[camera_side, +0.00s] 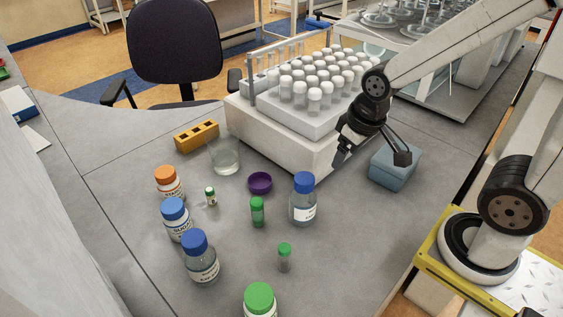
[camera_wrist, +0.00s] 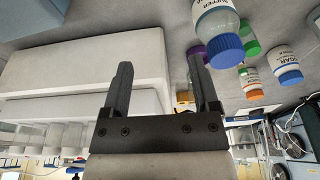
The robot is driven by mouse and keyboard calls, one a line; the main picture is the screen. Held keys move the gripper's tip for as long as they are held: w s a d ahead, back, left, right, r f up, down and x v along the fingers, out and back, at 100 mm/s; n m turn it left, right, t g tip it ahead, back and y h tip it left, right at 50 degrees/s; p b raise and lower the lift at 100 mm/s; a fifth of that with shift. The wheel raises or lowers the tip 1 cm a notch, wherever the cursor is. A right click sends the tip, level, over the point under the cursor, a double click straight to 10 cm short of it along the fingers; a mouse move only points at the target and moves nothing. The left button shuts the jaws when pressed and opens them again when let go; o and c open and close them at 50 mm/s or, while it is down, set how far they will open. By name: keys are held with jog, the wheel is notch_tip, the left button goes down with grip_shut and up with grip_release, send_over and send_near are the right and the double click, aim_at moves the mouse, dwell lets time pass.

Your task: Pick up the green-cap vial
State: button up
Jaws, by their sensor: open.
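In the side view, a small clear vial with a green cap (camera_side: 285,257) stands upright at the front middle of the grey bench. A green-tinted vial with a green cap (camera_side: 258,212) stands behind it, left of a blue-capped bottle (camera_side: 303,200). My gripper (camera_side: 370,158) is open and empty, above the bench at right, apart from these vials. In the wrist view, my gripper (camera_wrist: 160,65) has its fingers spread. A green item (camera_wrist: 249,50) is partly hidden by the blue-capped bottle (camera_wrist: 219,30).
A white block with capped tubes (camera_side: 300,120) stands behind my gripper, and a blue-grey box (camera_side: 396,167) is close to it. A purple dish (camera_side: 260,183), beaker (camera_side: 225,156), orange rack (camera_side: 197,136), several labelled bottles (camera_side: 201,258) and a large green-capped jar (camera_side: 259,298) occupy the left.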

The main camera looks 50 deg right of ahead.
jog(key=r, duration=0.1)
jog(key=n+g, duration=0.3)
jog(key=n, duration=1.6)
send_over(285, 247)
jog(key=shift+f, duration=2.4)
jog(key=shift+f, duration=0.15)
jog(key=shift+f, duration=1.15)
jog(key=shift+f, duration=2.6)
jog(key=shift+c, duration=0.2)
